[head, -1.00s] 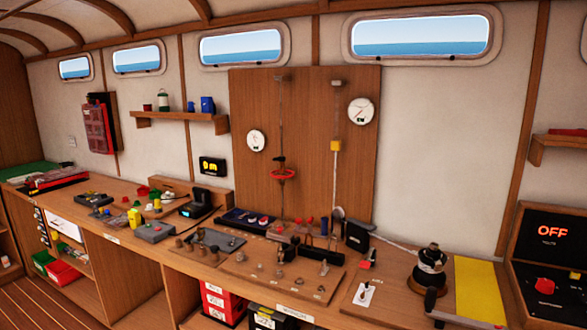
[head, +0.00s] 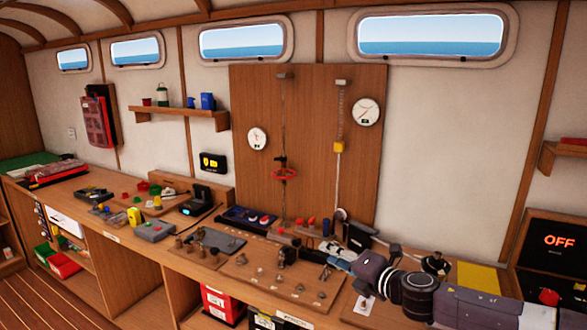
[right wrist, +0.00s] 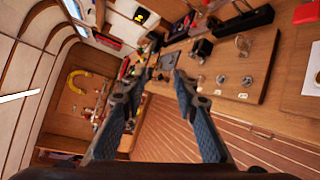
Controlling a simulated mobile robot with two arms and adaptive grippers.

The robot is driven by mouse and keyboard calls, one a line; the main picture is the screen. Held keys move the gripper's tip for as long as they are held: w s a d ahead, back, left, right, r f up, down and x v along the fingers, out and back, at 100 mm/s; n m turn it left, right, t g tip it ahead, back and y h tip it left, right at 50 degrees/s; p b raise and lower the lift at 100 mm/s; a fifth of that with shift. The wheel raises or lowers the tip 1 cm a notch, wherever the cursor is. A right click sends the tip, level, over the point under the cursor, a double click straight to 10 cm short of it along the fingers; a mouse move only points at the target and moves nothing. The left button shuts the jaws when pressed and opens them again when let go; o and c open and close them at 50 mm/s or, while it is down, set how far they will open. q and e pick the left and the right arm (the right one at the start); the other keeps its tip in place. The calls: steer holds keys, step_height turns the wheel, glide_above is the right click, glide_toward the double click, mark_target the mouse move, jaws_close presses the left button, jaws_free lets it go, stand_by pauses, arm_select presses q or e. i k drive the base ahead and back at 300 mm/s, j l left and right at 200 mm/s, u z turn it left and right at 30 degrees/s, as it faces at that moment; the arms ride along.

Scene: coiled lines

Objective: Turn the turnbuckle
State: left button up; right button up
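The turnbuckle, with a red ring-like wheel (head: 284,174) and a dark fitting just above it, sits on a thin vertical line on the wooden wall board (head: 311,100) in the head view. My right gripper (head: 322,254) reaches in from the lower right over the bench, low and to the right of the turnbuckle and apart from it. In the right wrist view my right gripper (right wrist: 160,84) shows two spread fingers with nothing held between them. I cannot make out the turnbuckle in the right wrist view. My left gripper is not in view.
Two round gauges (head: 366,112) and a second line with a yellow block (head: 339,147) are on the board. Below it the bench (head: 255,268) carries small fittings, posts and blocks. A dark winch (head: 435,263) stands at right. The air before the board is free.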

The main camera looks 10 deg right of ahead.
mark_target(284, 163)
steer(key=i, duration=1.8)
